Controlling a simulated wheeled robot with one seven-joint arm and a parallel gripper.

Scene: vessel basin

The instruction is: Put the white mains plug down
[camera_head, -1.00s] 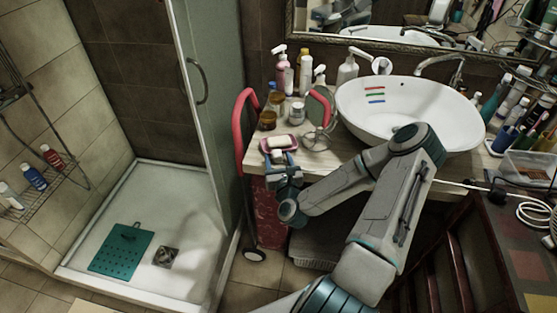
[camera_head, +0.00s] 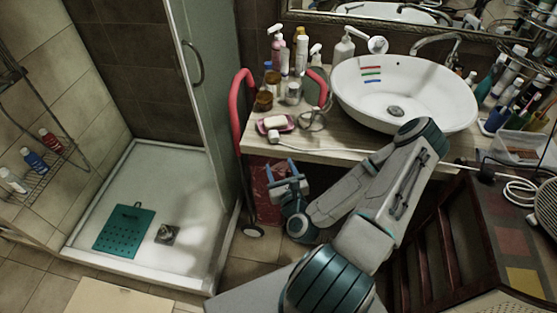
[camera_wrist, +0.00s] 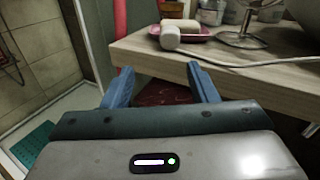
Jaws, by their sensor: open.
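The white mains plug (camera_head: 273,137) lies on the wooden counter near its front left corner, right in front of the pink soap dish (camera_head: 262,124). In the wrist view the plug (camera_wrist: 171,37) shows its rounded end, and its pale cable (camera_wrist: 235,63) runs to the right along the counter. My gripper (camera_head: 280,167) is open and empty, below the counter top and in front of its edge. In the wrist view the blue fingers (camera_wrist: 158,76) stand apart, clear of the plug. Whether the plug touches the dish is hard to tell.
A white soap bar (camera_head: 275,121) lies in the dish. Jars and bottles (camera_head: 292,92) stand behind it. The white basin (camera_head: 400,75) fills the right of the counter. A red trolley handle (camera_head: 238,110) rises at the counter's left end.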

